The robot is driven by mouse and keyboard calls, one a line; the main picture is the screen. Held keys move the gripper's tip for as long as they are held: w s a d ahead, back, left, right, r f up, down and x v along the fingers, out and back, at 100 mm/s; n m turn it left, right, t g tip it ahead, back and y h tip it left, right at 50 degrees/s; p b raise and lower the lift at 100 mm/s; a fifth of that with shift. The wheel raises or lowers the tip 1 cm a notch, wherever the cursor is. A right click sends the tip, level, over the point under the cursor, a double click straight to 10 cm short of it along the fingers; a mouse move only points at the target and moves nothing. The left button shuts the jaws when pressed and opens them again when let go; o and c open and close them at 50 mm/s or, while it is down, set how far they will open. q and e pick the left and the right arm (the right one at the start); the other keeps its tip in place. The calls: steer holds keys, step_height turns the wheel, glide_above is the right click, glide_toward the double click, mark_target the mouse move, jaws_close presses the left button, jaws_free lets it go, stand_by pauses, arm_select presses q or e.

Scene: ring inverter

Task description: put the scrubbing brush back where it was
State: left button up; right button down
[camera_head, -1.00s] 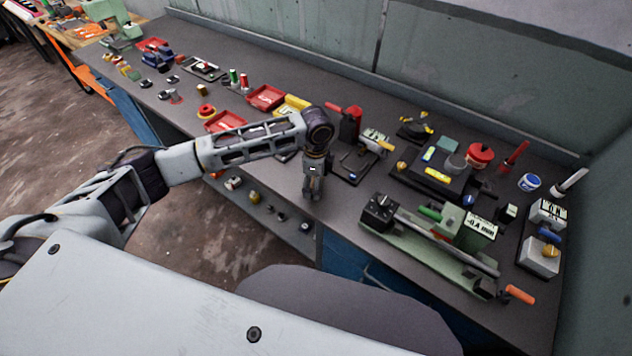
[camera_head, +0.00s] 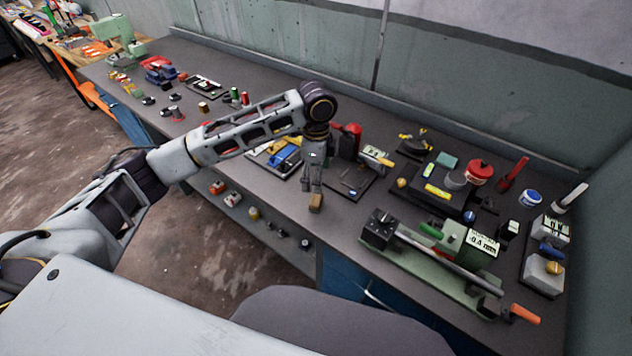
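A small tan-brown block (camera_head: 316,202), which looks like the scrubbing brush, shows near the front edge of the grey bench top (camera_head: 345,215). My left gripper (camera_head: 312,188) points down just above and behind it in the picture. The fingertips and the top of the block meet in this view; I cannot tell whether they touch or whether the block rests on the bench. The fingers are too small to show whether they are open or shut. My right gripper is not in view.
A green lathe-like fixture (camera_head: 436,262) stands to the right. A black mat (camera_head: 338,178) with small tools lies behind the gripper, beside a red item (camera_head: 350,136). Red and yellow parts crowd the back right. Bare bench lies between the block and the fixture.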

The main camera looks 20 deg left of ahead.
arm_select(q)
steer(key=shift+r, duration=0.5)
stand_by(0.4)
